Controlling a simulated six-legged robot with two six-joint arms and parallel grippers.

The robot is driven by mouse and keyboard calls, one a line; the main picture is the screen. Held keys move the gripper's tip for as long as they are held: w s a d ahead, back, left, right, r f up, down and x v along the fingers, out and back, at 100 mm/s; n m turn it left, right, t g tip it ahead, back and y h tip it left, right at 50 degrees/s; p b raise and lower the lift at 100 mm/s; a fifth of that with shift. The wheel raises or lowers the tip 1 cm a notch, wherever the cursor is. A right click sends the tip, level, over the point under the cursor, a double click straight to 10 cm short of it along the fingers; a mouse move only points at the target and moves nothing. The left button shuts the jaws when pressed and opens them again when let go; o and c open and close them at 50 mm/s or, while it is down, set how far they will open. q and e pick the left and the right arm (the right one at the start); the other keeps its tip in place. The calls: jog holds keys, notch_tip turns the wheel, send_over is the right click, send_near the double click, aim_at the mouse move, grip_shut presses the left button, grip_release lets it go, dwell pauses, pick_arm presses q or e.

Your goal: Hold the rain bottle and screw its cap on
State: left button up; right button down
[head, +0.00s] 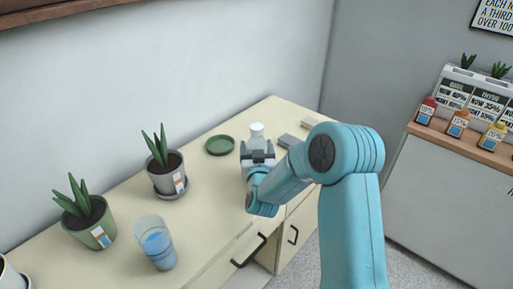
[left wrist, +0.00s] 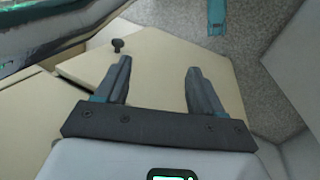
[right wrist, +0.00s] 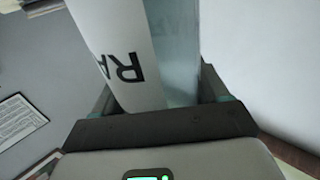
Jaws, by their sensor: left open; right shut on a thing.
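The rain bottle (head: 257,131) stands upright over the cream counter, pale and clear with a whitish top. I cannot tell whether that top is a cap or the bare neck. My right gripper (head: 257,157) is shut around the bottle's body. In the right wrist view the bottle (right wrist: 130,62) fills the space between the fingers, and its white label shows "RA". My left gripper (left wrist: 158,80) is open and empty, seen only in the left wrist view, away from the bottle. I cannot make out a separate cap.
A green dish (head: 220,145) lies left of the bottle; a grey flat block (head: 290,141) lies to its right. A small dark knob (left wrist: 117,45) shows on a cream surface.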

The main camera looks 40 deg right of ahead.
jog(key=shift+r, duration=0.1)
jog(key=shift+b, duration=0.3)
grip_release()
jog(key=shift+s+a+p, duration=0.1)
jog(key=shift+p, duration=0.25)
jog(key=b+v, duration=0.2)
jog(key=v, duration=1)
